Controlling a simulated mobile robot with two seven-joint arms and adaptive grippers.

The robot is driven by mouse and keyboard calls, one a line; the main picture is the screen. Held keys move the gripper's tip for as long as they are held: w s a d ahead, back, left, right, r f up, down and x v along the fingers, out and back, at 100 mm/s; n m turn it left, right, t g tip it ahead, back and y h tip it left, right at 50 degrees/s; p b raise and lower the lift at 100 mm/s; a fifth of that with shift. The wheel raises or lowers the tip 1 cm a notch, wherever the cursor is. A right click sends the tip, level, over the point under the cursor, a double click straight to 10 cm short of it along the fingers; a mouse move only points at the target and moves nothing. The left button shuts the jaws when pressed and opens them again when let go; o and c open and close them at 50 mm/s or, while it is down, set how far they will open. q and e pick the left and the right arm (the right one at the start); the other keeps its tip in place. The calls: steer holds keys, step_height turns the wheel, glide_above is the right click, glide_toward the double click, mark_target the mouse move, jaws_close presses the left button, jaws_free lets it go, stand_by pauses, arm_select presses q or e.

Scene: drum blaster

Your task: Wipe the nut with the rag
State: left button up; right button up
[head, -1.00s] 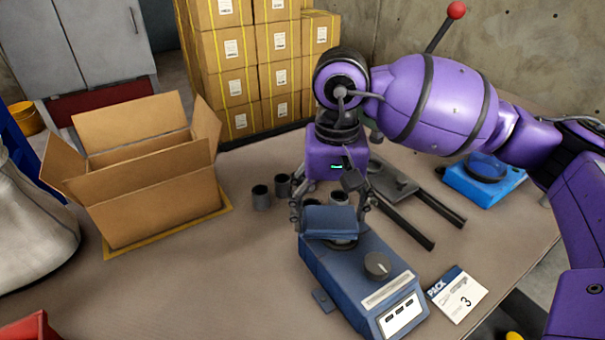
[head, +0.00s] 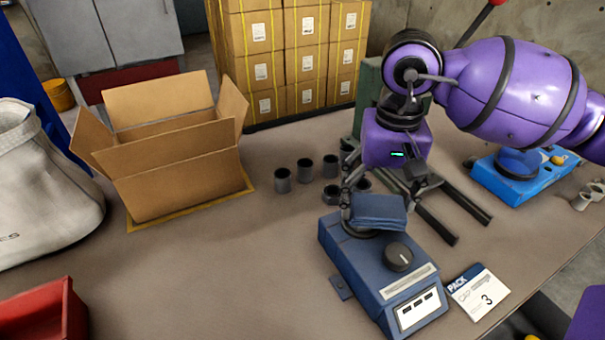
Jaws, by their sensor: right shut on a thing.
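My right gripper (head: 378,196) comes down from the right and is shut on a folded blue rag (head: 378,211). It holds the rag over the back top of the blue machine (head: 362,255), which has a dark knob and a small display. Several dark grey cylindrical pieces, which may be the nuts (head: 304,169), stand on the table just left of and behind the gripper. Whether a nut lies beneath the rag is hidden. My left gripper is not in view.
An open cardboard box (head: 185,180) stands at the left on a yellow-edged mat. A red bin (head: 40,315) and a white sack (head: 40,190) are further left. The front middle table is clear.

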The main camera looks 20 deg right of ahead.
steer(key=shift+r+p, duration=1.95)
steer(key=shift+r, duration=1.1)
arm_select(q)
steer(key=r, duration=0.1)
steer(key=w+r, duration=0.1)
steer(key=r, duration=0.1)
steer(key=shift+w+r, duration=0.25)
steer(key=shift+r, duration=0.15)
arm_select(e)
steer(key=shift+f, duration=0.1)
